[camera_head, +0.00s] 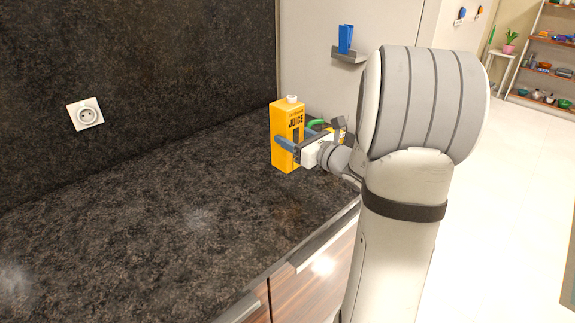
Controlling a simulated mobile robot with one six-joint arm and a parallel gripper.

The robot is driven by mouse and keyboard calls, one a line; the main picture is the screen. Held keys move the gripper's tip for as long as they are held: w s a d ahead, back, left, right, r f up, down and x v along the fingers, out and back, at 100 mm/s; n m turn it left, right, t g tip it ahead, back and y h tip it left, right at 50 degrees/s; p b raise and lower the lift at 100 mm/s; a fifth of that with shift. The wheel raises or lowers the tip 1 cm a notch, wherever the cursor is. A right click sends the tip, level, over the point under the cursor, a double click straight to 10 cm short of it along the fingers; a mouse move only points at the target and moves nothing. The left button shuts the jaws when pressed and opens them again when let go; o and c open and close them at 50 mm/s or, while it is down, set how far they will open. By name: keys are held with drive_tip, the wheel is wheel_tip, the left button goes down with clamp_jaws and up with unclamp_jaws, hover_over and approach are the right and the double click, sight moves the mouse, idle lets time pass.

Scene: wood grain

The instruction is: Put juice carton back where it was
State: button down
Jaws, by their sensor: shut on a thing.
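The juice carton (287,125) is a tall yellow-orange box with a white cap and the word "JUICE" on it. It looks upright at the far right end of the dark stone counter (150,220). My gripper (296,147) is shut on the carton from the right side, with blue fingers around its lower half. I cannot tell whether the carton's base touches the counter. A small green thing (317,123) shows just behind the gripper, partly hidden by my arm.
The counter left of the carton is bare. A wall socket (86,114) is on the dark back wall. A pale panel (318,50) with a small shelf holding a blue object (346,38) stands behind the carton. Drawers (315,275) lie below the counter's front edge.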

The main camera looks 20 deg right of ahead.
sight(293, 169)
drive_tip(key=shift+f, duration=3.25)
drive_tip(key=shift+f, duration=0.15)
drive_tip(key=shift+c, duration=2.3)
unclamp_jaws()
